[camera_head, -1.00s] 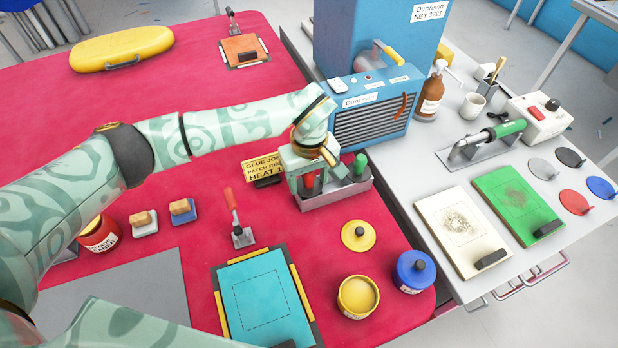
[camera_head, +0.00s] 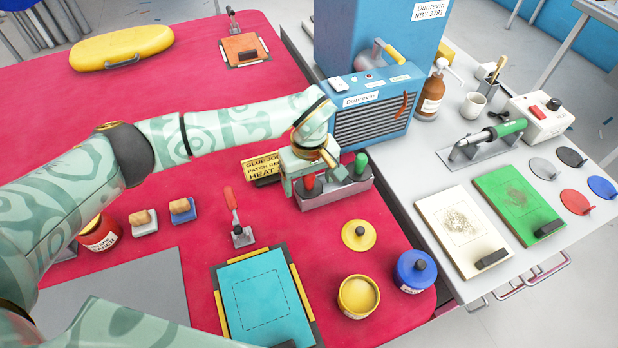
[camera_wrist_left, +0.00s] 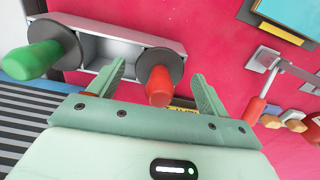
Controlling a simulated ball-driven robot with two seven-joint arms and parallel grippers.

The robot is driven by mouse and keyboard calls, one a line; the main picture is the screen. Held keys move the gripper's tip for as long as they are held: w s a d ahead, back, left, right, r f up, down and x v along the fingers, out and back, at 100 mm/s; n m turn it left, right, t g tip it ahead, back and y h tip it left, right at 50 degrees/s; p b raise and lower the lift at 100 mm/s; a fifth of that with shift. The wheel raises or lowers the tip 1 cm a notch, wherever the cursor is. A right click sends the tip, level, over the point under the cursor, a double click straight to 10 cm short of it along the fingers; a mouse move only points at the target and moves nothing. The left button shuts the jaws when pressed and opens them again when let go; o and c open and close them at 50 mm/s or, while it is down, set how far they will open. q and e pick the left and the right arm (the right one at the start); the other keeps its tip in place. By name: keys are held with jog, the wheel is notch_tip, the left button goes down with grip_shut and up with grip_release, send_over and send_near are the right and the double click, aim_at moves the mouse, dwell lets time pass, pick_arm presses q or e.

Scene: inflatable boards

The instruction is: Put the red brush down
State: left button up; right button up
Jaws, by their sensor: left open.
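The red brush (camera_head: 309,186) stands in a grey holder (camera_head: 342,193), its red handle up; its lower end is hidden below a dark round collar. In the left wrist view the red handle (camera_wrist_left: 159,84) shows between the two fingers, with a gap on both sides. My left gripper (camera_head: 312,184) is open over the holder's left end. It also shows in the left wrist view (camera_wrist_left: 157,88). A green-handled brush (camera_head: 361,162) stands in the holder's right end, also in the left wrist view (camera_wrist_left: 38,60). My right gripper is not seen.
A blue heater box (camera_head: 372,110) stands close behind the holder. A yellow sign (camera_head: 262,167) is to its left. A red-handled tool (camera_head: 235,215), yellow lid (camera_head: 359,235), yellow pot (camera_head: 358,297) and blue pot (camera_head: 414,271) are in front.

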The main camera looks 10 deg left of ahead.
pick_arm(q)
notch_tip(320, 180, up, 13)
jog(key=p, duration=0.2)
jog(key=shift+d+f, duration=0.1)
jog(key=shift+f, duration=0.05)
dwell(0.4)
